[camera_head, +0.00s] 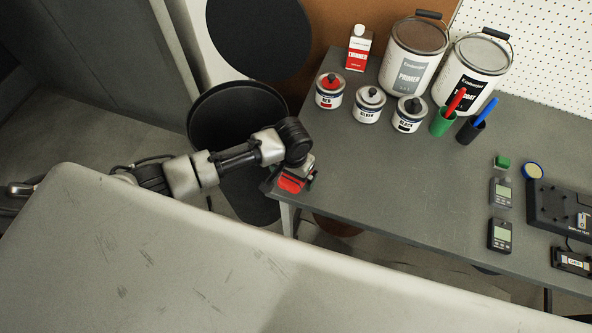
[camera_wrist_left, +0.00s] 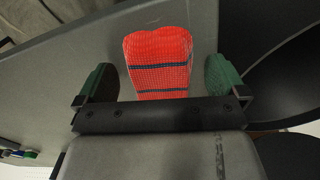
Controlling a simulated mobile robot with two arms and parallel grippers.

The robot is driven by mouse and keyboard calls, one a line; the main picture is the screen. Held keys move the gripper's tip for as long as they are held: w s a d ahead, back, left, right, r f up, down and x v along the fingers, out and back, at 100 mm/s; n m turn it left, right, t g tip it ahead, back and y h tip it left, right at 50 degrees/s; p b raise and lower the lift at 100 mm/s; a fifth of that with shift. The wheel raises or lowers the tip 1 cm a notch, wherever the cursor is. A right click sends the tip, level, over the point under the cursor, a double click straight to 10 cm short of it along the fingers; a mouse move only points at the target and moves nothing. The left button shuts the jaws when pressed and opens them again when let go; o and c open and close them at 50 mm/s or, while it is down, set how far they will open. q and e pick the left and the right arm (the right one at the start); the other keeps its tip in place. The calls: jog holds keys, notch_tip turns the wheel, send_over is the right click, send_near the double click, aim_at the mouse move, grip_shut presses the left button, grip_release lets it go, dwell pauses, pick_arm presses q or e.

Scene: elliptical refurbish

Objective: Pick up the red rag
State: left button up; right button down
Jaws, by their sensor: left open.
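The red rag (camera_wrist_left: 158,62) has dark stripes and lies on the grey table near its left corner. In the head view only part of the rag (camera_head: 291,184) shows, just under my left gripper (camera_head: 302,176). In the left wrist view my left gripper (camera_wrist_left: 161,82) is open, with one green-padded finger on each side of the rag. Gaps show between the rag and both fingers. The rag's near end is hidden behind the gripper body. My right gripper is not in view.
The grey table (camera_head: 400,200) holds paint cans, including a primer can (camera_head: 413,58), small jars such as the red one (camera_head: 329,92), and a green cup (camera_head: 442,122). Handheld meters (camera_head: 500,236) lie at right. A black bin (camera_head: 238,118) stands left of the table. The table's middle is clear.

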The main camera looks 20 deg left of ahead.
pick_arm(q)
jog(key=shift+c, duration=0.3)
jog(key=c, duration=0.9)
